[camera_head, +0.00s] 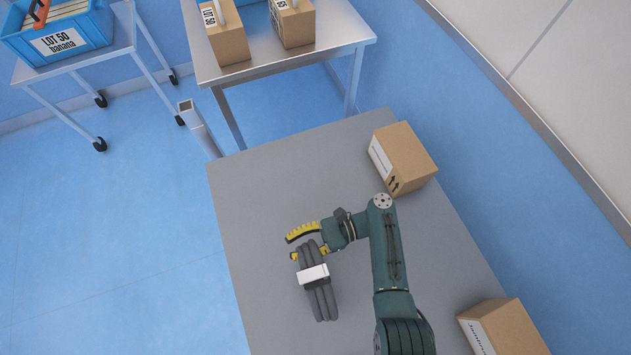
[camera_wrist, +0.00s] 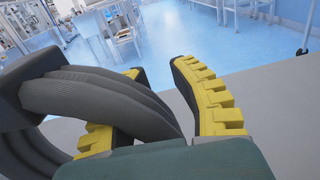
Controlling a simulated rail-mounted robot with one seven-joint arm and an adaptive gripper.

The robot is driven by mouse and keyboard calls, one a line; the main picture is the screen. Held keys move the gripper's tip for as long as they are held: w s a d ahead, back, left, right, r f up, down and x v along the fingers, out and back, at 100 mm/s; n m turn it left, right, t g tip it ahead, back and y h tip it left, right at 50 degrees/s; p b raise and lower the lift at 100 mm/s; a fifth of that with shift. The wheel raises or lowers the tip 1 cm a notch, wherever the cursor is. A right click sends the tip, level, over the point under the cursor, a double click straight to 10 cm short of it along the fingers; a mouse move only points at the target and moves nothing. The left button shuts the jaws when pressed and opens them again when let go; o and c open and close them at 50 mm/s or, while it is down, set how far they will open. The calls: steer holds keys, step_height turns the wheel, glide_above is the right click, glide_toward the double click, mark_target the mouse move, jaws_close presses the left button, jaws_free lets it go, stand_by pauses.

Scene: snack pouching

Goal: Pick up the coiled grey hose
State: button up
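The coiled grey hose (camera_head: 326,301), a bundle of loops with a white band (camera_head: 313,274), is at the grey table's middle left in the head view. My gripper (camera_head: 292,248) is at its upper end, with yellow-padded fingers pointing left. The fingers are apart. The hose crosses over the lower finger, hiding its middle; the upper finger is clear of it. In the wrist view the hose (camera_wrist: 95,105) covers part of the left finger, and a narrow gap shows between it and the right finger. I cannot tell whether the hose touches the table.
The grey table (camera_head: 248,215) carries a cardboard box (camera_head: 408,155) at its far right and another box (camera_head: 505,330) at its near right. The table's left side is clear. Beyond stand a metal table (camera_head: 290,62) with two boxes and a cart with a blue crate (camera_head: 75,55).

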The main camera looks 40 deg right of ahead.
jaws_close()
steer(key=shift+r, duration=0.1)
